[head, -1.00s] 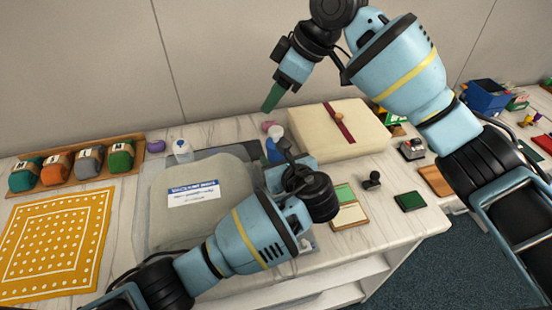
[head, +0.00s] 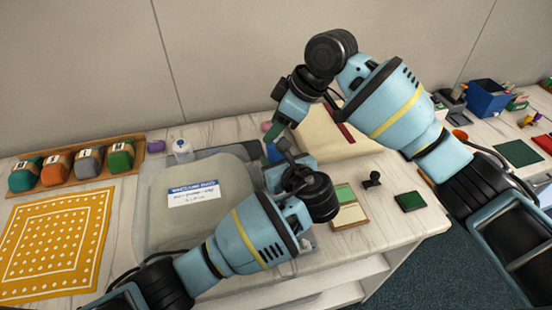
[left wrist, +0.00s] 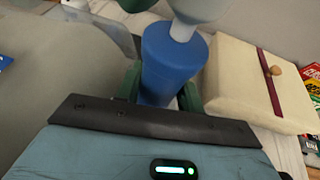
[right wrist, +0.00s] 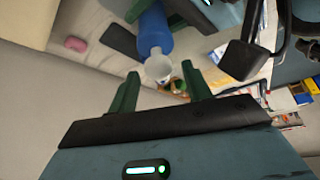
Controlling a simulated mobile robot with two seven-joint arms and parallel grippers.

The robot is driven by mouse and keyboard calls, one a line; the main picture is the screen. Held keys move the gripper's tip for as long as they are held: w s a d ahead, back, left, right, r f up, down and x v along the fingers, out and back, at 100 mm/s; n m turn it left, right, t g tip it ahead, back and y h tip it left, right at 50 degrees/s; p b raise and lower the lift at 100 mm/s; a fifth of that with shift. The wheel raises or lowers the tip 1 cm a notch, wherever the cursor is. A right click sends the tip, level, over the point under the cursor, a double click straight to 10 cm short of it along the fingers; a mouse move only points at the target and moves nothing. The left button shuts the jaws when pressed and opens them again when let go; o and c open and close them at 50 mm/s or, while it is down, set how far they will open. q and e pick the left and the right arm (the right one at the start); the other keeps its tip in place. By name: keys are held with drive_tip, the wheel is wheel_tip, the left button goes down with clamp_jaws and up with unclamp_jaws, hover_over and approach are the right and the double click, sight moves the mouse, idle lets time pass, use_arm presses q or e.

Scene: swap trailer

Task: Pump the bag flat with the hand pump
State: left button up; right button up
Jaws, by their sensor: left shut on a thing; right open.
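The grey bag (head: 180,225) lies puffed up on the table, with a white and blue label on top. The blue hand pump (left wrist: 168,65) stands between the green fingers of my left gripper (left wrist: 160,90), which is shut on it beside the bag. The pump's pale top (left wrist: 185,28) sticks out above the blue body. My right gripper (right wrist: 160,90) is open, and the pump's pale end (right wrist: 158,68) shows near the gap between its fingers; I cannot tell whether they touch. In the head view my right gripper (head: 275,132) is just above the pump, which is mostly hidden.
A cream box with a dark red band (head: 345,133) stands behind the grippers. A tray of wrapped rolls (head: 75,165) and a yellow dotted cloth (head: 55,240) lie left. A clear bottle (head: 182,151) stands behind the bag.

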drive_tip(key=shift+f, duration=1.05)
drive_tip(key=c, duration=0.5)
drive_tip(key=shift+r, duration=0.9)
drive_tip(key=shift+c, duration=1.1)
drive_tip(key=shift+r, duration=3.45)
